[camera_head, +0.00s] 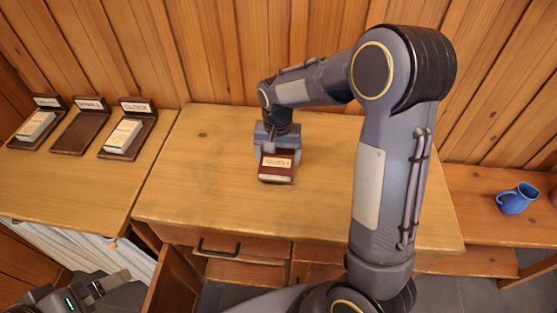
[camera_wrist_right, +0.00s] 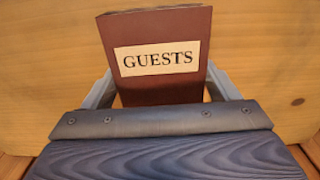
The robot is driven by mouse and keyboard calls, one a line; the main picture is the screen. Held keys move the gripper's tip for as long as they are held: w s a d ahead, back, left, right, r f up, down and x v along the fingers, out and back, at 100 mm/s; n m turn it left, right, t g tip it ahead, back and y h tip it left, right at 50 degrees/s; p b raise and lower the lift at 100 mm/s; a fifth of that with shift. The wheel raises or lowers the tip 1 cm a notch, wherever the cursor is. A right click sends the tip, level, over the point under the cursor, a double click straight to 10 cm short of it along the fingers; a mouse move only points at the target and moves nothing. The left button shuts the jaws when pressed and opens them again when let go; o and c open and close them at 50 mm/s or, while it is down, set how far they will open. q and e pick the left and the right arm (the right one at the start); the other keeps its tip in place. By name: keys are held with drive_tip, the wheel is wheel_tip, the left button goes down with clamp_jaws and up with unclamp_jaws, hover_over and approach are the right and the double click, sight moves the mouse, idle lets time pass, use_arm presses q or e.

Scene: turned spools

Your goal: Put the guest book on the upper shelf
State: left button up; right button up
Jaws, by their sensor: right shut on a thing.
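The guest book is a dark red book (camera_head: 277,177) with a cream label, over the middle of the wooden table (camera_head: 200,165). The wrist view shows the book (camera_wrist_right: 155,85) with its label reading GUESTS, between both fingers. My right gripper (camera_head: 277,150) is shut on the book from its far side. I cannot tell whether the book touches the tabletop. My left gripper (camera_head: 108,284) is low at the lower left, away from the book; its jaw opening is unclear. No shelf that is clearly the upper one can be made out.
Three brown labelled stands sit on the left counter (camera_head: 65,180): the left (camera_head: 51,103) and right (camera_head: 138,106) hold pale books, the middle (camera_head: 80,133) is empty. A blue mug (camera_head: 517,198) stands on the lower surface at right. An open compartment (camera_head: 173,287) shows below the table.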

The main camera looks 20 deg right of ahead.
sight(278, 162)
drive_tip(key=shift+w+d+f, duration=0.15)
drive_tip(key=shift+w+f, duration=0.05)
drive_tip(key=shift+f, duration=0.1)
wheel_tip(278, 162, down, 3)
drive_tip(key=shift+w+d+f+p, duration=0.1)
drive_tip(key=shift+w+p, duration=0.05)
drive_tip(key=shift+p, duration=0.15)
drive_tip(key=shift+f, duration=0.1)
drive_tip(key=shift+f, duration=0.1)
